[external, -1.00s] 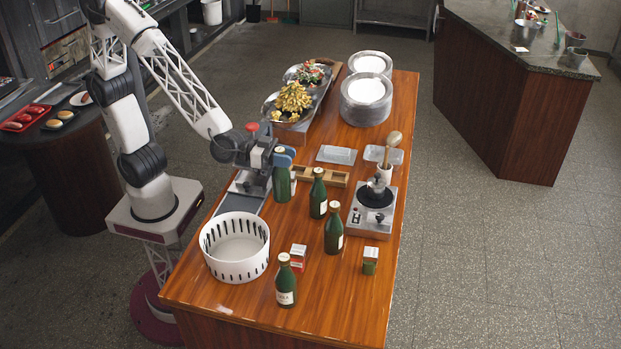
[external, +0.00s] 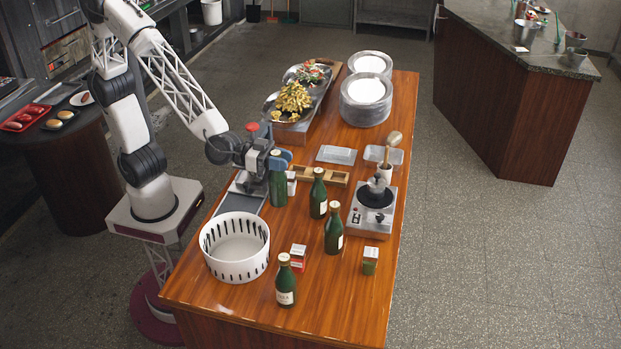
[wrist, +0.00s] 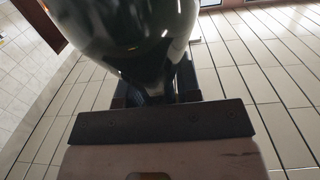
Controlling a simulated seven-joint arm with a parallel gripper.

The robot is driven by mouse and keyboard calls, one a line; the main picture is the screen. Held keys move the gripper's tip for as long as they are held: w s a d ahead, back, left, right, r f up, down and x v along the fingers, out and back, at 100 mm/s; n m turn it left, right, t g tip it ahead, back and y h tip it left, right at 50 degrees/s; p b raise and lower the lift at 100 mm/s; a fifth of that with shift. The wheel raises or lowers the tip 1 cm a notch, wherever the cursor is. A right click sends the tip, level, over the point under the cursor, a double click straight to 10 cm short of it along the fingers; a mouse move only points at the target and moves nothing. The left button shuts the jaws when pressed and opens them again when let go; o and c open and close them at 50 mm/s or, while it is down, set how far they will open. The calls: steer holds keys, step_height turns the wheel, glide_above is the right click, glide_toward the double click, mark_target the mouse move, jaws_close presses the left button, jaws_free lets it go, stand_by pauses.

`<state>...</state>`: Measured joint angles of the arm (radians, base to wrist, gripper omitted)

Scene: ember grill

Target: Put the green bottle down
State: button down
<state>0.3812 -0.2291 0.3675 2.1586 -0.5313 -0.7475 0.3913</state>
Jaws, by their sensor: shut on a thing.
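A green bottle (external: 278,190) is in my gripper (external: 277,162) on the left side of the wooden table. The jaws are shut around its upper part, and the bottle looks upright. In the wrist view the dark green bottle (wrist: 125,35) fills the top middle, against the gripper (wrist: 150,95). Its base is low by the tabletop; I cannot tell whether it touches. Other green bottles stand on the table: one (external: 318,195) just right of the held one, one (external: 334,232) farther right, and one (external: 285,283) near the front.
A white slotted basket (external: 235,262) stands in front of my gripper. Small boxes (external: 298,258) (external: 370,262) stand near the front bottles. A wooden tray (external: 325,178) lies behind, and a burner (external: 372,215) stands at right. The table's front right is clear.

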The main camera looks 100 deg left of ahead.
steer(key=s+d+r+m+h, duration=0.1)
steer(key=d+r, duration=0.3)
steer(key=d, duration=0.6)
steer(key=s+d+r+m+h, duration=0.1)
steer(key=s+d+r+h, duration=0.1)
steer(key=d, duration=0.8)
steer(key=shift+s+d+r, duration=0.4)
steer(key=shift+s+r, duration=0.45)
steer(key=shift+s, duration=0.15)
steer(key=shift+f, duration=0.1)
step_height(320, 180, down, 14)
steer(key=shift+f, duration=2.05)
steer(key=c, duration=0.8)
jaws_free()
